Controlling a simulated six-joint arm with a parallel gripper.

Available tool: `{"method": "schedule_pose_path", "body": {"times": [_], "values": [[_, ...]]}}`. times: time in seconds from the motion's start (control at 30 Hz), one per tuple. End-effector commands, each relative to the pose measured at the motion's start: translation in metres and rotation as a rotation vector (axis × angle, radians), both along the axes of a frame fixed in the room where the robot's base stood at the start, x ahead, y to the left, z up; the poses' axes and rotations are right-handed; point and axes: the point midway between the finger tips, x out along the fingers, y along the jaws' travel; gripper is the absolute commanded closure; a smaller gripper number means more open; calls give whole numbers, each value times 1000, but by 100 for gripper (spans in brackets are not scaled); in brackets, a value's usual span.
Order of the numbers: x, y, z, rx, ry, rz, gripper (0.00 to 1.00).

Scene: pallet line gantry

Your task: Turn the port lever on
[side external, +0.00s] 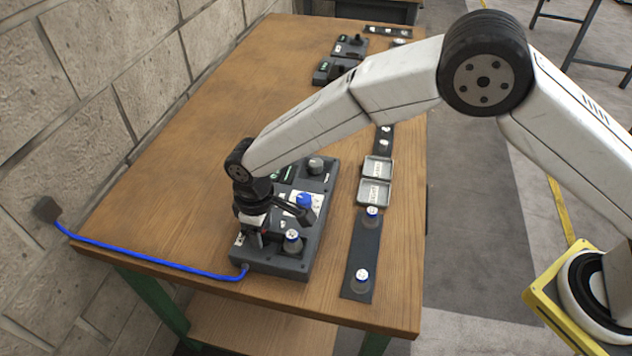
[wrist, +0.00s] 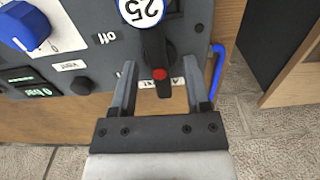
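A dark grey control box (side external: 272,262) sits on the wooden bench, with my gripper (side external: 258,236) low over its near left part. In the wrist view, a black lever (wrist: 155,48) with a red tip points down between the two fingers of my gripper (wrist: 159,72). The fingers are open, with a visible gap on each side of the lever. Another label behind the lever's tip is mostly hidden, so I cannot read which lever this is. In the side view my gripper hides the lever.
A blue knob (side external: 304,199) and a blue-topped "25" piece (side external: 292,241) are on the box. A blue cable (side external: 150,260) runs from it to the wall. Grey trays (side external: 374,192) and a dark strip (side external: 350,290) with two blue-topped pieces lie right. The bench's left part is clear.

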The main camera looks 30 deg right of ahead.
Motion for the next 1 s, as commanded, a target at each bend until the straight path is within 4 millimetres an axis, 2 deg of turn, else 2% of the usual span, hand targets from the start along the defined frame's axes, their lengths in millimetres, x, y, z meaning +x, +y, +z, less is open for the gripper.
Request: {"method": "schedule_pose_path", "body": {"times": [0.43, 1.0], "values": [[0, 0, 7, -1, 0, 2, 40], [0, 0, 71, 1, -1, 1, 40]]}}
